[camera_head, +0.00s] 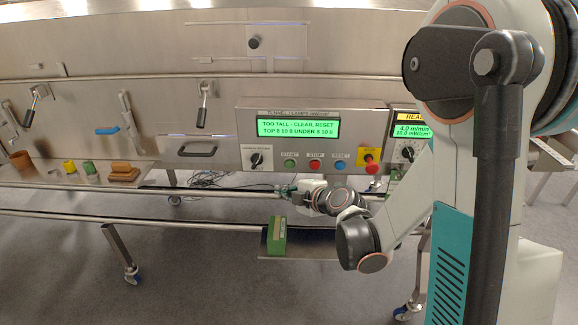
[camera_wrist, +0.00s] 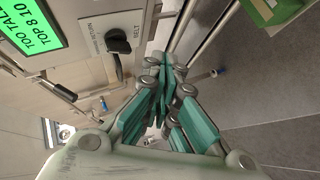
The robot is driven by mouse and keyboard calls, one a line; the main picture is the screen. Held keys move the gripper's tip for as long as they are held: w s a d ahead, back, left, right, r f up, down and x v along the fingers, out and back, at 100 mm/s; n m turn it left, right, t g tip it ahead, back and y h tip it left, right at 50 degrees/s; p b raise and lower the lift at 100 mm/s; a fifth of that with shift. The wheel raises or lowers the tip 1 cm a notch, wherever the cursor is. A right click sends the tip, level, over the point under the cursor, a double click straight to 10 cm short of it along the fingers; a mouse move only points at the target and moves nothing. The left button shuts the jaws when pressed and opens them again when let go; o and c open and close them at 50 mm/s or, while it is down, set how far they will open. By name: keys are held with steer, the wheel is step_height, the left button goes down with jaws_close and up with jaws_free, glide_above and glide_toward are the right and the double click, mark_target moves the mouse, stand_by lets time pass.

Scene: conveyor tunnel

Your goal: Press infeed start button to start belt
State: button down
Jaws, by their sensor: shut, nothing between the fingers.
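The green start button (camera_head: 290,164) sits on the grey control panel (camera_head: 243,128), under a label reading START. The panel's lit green display (camera_head: 298,128) reads "TOO TALL - CLEAR, RESET" on its top line; part of it shows in the wrist view (camera_wrist: 28,30). My gripper (camera_head: 281,189) is just below the start button in the head view, apart from it in the picture; its depth from the panel is hard to tell. In the wrist view, my gripper's teal fingers (camera_wrist: 165,64) are together and empty. The start button cannot be made out there.
Right of start are a red stop button (camera_head: 315,165), a blue reset button (camera_head: 339,165) and a red emergency knob (camera_head: 371,167). A black selector knob (camera_head: 257,159) is left of start. A green block (camera_head: 277,236) stands on a low shelf (camera_head: 315,246) below my gripper.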

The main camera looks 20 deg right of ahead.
mark_target(290, 164)
steer(key=shift+w, duration=0.1)
steer(key=w+d, duration=0.2)
steer(key=w, duration=0.6)
steer(key=shift+w+d+p, duration=0.15)
steer(key=shift+d+p, duration=0.2)
steer(key=shift+p, duration=0.05)
steer(key=shift+w, duration=0.1)
stand_by(1.2)
steer(key=shift+w+d, duration=0.15)
steer(key=shift+w, duration=0.15)
steer(key=shift+w+d, duration=0.15)
steer(key=shift+w, duration=0.4)
stand_by(0.8)
steer(key=shift+s, duration=0.2)
steer(key=shift+s+a+b, duration=0.3)
steer(key=shift+s+b, duration=0.05)
steer(key=shift+s, duration=0.4)
steer(key=shift+s, duration=0.15)
